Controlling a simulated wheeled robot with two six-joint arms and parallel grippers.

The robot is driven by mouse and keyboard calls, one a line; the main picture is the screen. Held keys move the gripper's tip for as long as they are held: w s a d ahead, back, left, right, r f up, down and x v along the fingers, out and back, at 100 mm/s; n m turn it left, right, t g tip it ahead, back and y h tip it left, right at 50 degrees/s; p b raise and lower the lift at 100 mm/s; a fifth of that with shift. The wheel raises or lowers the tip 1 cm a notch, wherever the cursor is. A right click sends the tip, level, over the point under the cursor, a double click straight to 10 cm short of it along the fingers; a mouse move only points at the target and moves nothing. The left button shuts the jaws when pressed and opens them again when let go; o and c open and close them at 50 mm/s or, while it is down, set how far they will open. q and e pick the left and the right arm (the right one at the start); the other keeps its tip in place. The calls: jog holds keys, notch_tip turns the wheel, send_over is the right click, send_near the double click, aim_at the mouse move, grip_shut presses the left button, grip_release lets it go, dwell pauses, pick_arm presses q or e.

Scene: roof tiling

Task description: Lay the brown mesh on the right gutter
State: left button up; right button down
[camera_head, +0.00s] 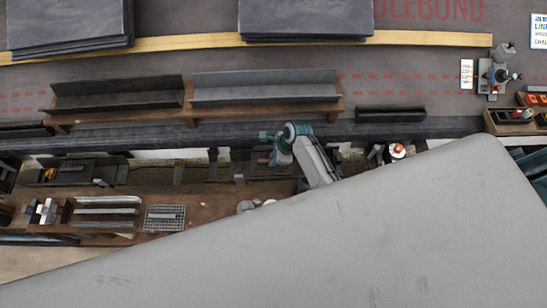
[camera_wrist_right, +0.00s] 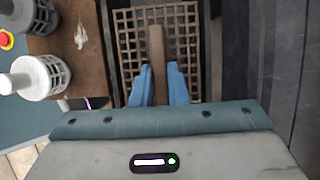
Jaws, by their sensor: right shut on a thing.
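The brown mesh (camera_wrist_right: 133,40) is a square lattice with a thick brown bar (camera_wrist_right: 156,48) along its middle. In the right wrist view my right gripper (camera_wrist_right: 160,70) has its two blue fingers closed on that bar, with the mesh stretching ahead of them. The mesh lies over or in a dark channel, seemingly the gutter; I cannot tell whether it touches. In the head view my right gripper (camera_head: 277,148) is over the dark gutter strip along the roof's lower edge, and the mesh is hard to make out there. My left gripper is not in view.
Grey angled lengths (camera_head: 265,88) stand on a wooden rack up the roof. Dark slate stacks (camera_head: 70,25) lie behind a wooden batten. A grey wire grid (camera_head: 165,217) lies on the bench at the left. Caged jars (camera_wrist_right: 40,75) stand left in the wrist view.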

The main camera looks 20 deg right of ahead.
jog(key=p, duration=0.2)
jog(key=shift+p, duration=0.3)
dwell(2.4)
jog(key=c, duration=0.9)
grip_release()
jog(key=shift+c, duration=0.2)
notch_tip(320, 180, up, 9)
jog(key=p, duration=1)
